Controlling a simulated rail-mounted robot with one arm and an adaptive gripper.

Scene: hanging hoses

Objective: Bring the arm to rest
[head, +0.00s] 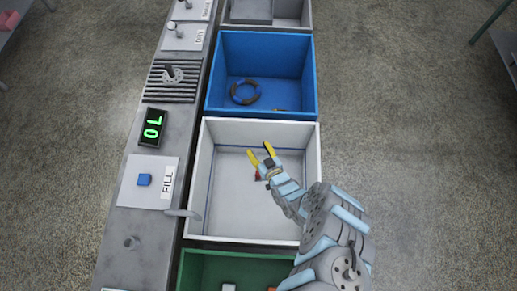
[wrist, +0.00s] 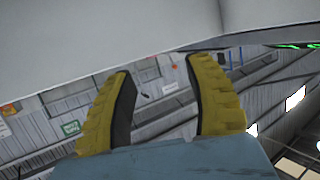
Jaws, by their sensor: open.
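My gripper (head: 262,155) has yellow fingers with dark inner pads and shows over the white bin in the head view. Its two fingers stand apart with nothing between them. In the wrist view my gripper (wrist: 162,100) also shows open and empty, with a pale surface along the top and a wall and ceiling of the hall behind. My arm reaches in from the lower right of the head view. The height of the fingers above the bin floor is hard to tell.
The white bin (head: 228,212) looks empty. A blue bin (head: 290,92) behind it holds a dark ring (head: 245,92). A green bin (head: 205,268) is in front. Left is a grey bench with a green-digit display (head: 152,128) and a FILL plate (head: 135,190). Floor is clear at right.

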